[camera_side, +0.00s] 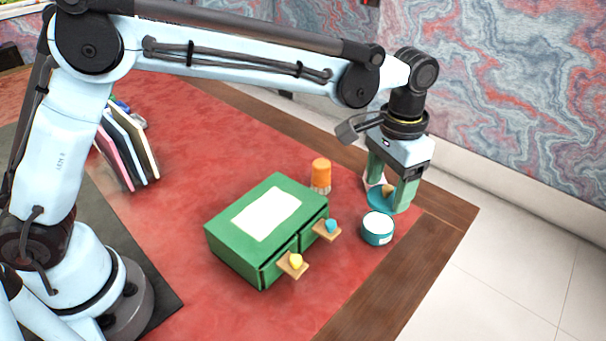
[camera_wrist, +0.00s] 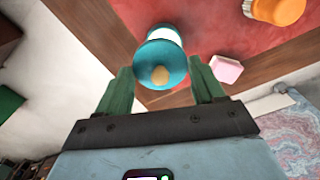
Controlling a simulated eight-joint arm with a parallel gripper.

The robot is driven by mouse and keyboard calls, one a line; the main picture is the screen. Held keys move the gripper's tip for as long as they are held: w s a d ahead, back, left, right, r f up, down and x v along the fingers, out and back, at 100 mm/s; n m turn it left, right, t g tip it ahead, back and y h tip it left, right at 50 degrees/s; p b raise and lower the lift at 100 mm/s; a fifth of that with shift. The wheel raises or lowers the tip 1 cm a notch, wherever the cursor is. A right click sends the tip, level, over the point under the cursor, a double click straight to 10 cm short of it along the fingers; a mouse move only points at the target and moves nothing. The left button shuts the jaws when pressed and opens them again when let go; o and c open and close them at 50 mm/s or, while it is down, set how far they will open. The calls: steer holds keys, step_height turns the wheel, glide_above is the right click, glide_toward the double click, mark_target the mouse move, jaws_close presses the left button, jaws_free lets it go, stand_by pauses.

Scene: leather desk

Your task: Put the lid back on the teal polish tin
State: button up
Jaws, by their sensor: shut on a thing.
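The teal polish tin (camera_side: 377,233) stands upright on the red leather near the desk's right corner, its top pale and uncovered. The teal lid (camera_side: 379,203), with a small wooden knob, is held just behind the tin, apart from it in the side view. My gripper (camera_side: 391,193) is shut on the lid, fingers pointing down. In the wrist view the lid (camera_wrist: 153,58) lies between the green fingertips of my gripper (camera_wrist: 160,72), knob facing the camera. The tin (camera_wrist: 166,32) shows partly behind the lid there.
A green drawer box (camera_side: 235,255) with two slightly open drawers stands left of the tin. An orange brush (camera_side: 320,174) stands behind the box. A pink block (camera_wrist: 227,69) lies near the right finger in the wrist view. Upright books (camera_side: 128,145) stand farther left. The wooden desk edge (camera_side: 440,212) is close.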

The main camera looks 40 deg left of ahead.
mark_target(378, 223)
steer(key=shift+w+a+f, duration=0.25)
steer(key=shift+w, duration=0.1)
steer(key=shift+f, duration=3)
steer(key=shift+s+f, duration=0.1)
steer(key=shift+f, duration=0.05)
steer(key=o, duration=1.1)
steer(key=shift+o, duration=0.2)
steer(key=shift+r, duration=3.5)
